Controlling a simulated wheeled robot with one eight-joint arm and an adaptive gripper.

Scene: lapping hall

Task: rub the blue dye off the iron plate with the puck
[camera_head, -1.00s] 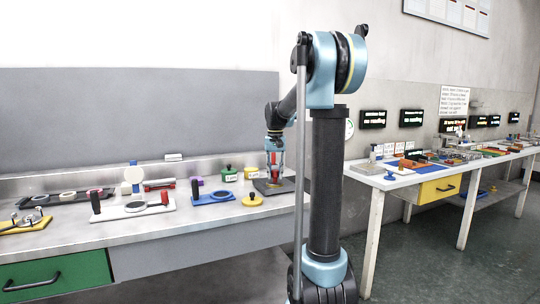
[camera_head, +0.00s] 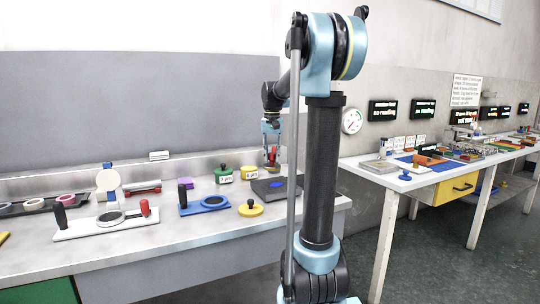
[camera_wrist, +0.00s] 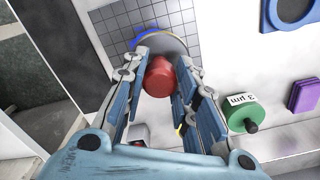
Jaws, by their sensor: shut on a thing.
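The iron plate (camera_head: 262,193) is a dark square slab on the bench, right of the coloured pots. In the wrist view the plate (camera_wrist: 112,32) shows a grid of fine lines. Blue dye (camera_head: 279,184) shows as a patch on its top; in the wrist view a blue arc (camera_wrist: 146,36) edges the puck. My gripper (camera_head: 271,163) is over the plate's back part. Its fingers are shut on the red knob (camera_wrist: 159,77) of the puck, whose round rim (camera_wrist: 176,43) shows beyond the knob. I cannot tell whether the puck touches the plate.
A green pot (camera_head: 223,175), a yellow pot (camera_head: 249,173) and a purple block (camera_head: 185,184) stand left of the plate. A yellow disc with a dark knob (camera_head: 250,209), a blue holder (camera_head: 212,205) and a white stand (camera_head: 85,230) lie nearer the front. Another bench (camera_head: 385,175) is at right.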

